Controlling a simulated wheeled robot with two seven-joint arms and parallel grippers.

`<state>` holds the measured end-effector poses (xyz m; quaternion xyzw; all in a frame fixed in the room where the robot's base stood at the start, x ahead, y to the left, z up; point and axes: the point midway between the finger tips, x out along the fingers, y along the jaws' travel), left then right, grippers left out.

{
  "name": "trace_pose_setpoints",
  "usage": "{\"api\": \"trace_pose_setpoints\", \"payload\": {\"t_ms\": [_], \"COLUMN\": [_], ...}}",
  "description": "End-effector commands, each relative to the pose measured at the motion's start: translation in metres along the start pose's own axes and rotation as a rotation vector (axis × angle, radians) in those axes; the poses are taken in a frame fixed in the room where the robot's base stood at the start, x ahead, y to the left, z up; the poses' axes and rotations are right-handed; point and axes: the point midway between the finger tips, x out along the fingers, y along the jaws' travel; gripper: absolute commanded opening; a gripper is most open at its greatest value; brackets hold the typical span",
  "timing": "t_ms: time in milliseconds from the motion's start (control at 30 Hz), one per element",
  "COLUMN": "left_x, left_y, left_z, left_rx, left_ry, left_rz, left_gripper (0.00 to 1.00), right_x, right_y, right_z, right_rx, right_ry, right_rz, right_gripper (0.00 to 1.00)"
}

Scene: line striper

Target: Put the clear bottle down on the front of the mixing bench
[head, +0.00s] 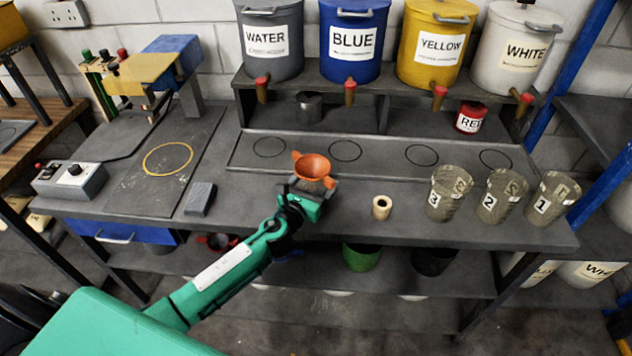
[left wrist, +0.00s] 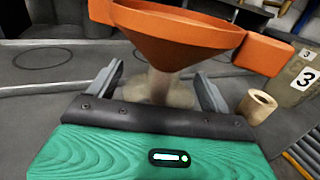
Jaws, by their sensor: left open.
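The clear bottle (left wrist: 165,92) stands at the front of the mixing bench (head: 345,215), and an orange funnel (head: 312,166) sits in its top. The funnel also fills the top of the left wrist view (left wrist: 180,35). My left gripper (head: 308,192) is at the bottle, low over the bench. In the left wrist view its two fingers (left wrist: 158,88) are open, one on each side of the bottle. The bottle's base is hidden by the gripper, so its contact with the bench is not clear. My right gripper is not in view.
A beige ring (head: 381,207) and numbered cups 3 (head: 447,200), 2 (head: 497,203) and 1 (head: 548,205) stand to the right. A grey block (head: 200,198) lies to the left. Labelled paint buckets (head: 352,40) stand on the shelf behind. Bench between block and gripper is clear.

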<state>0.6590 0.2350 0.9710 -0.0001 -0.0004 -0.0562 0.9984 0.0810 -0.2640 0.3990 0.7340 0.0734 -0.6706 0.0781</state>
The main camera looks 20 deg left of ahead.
Motion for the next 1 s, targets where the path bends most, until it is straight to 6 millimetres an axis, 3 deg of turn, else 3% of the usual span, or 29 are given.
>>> {"api": "trace_pose_setpoints", "payload": {"t_ms": [300, 500, 700, 1000], "left_x": [-0.064, -0.095, -0.111, -0.114], "left_y": [0.000, 0.000, 0.000, 0.000], "left_z": [-0.005, -0.004, -0.002, -0.001], "left_rx": [0.002, 0.002, 0.000, 0.000], "left_ry": [0.004, 0.003, 0.002, 0.002], "left_rz": [-0.002, -0.001, 0.000, 0.000], "left_gripper": [0.82, 0.82, 0.82, 0.82], "right_x": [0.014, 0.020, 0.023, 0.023], "right_y": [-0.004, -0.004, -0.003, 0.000], "right_z": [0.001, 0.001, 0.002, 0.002], "right_rx": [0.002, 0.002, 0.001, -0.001], "right_ry": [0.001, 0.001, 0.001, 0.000], "right_rz": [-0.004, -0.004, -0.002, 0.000], "right_gripper": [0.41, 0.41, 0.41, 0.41]}}
